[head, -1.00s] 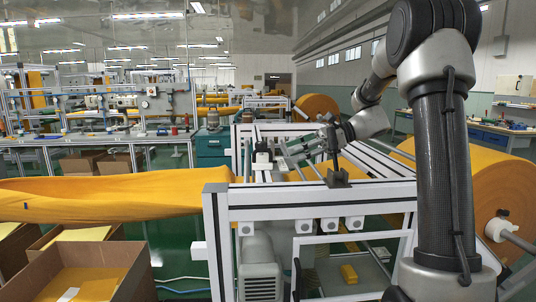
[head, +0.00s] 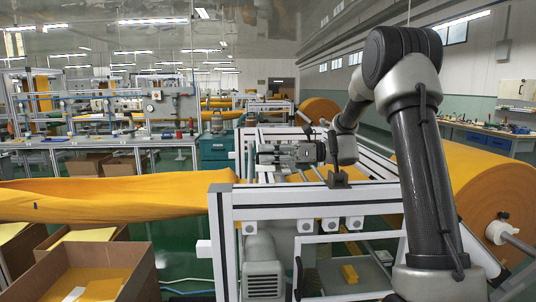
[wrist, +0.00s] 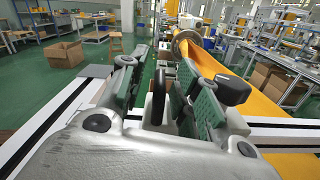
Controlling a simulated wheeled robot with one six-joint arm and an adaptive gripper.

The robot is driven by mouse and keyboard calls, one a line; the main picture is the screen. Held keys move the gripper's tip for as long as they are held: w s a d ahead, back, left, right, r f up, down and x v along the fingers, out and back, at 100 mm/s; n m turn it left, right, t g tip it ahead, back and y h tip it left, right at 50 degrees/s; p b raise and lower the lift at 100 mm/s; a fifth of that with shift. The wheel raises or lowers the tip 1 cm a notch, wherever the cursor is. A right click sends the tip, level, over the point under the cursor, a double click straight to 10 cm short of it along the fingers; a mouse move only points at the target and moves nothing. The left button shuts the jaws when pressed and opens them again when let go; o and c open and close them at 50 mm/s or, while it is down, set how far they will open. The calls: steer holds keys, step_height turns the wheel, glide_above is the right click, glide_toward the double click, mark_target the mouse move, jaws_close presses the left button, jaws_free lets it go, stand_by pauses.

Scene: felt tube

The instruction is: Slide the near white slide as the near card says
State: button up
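My gripper (head: 261,153) reaches left above the white machine frame, its fingers level. In the wrist view my gripper (wrist: 165,78) is open, with green pads apart on both sides. Between them stands an upright black disc-like piece (wrist: 158,90) on a white block (wrist: 149,108), which appears to be a white slide. I see a gap between this piece and each finger. In the head view the gripper covers this spot. I cannot make out a card or its wording in either view.
A black bracket with a post (head: 338,178) stands on the frame's front rail (head: 300,196). A yellow felt tube (head: 120,193) runs left from the frame. A big yellow roll (head: 480,195) is at right. Open cardboard boxes (head: 140,272) stand at lower left.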

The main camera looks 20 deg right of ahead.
jaws_close()
steer(key=shift+s+a, duration=0.25)
steer(key=shift+s, duration=0.8)
jaws_free()
steer(key=shift+w, duration=0.1)
steer(key=s+d, duration=0.2)
steer(key=d, duration=1)
steer(key=shift+s, duration=0.15)
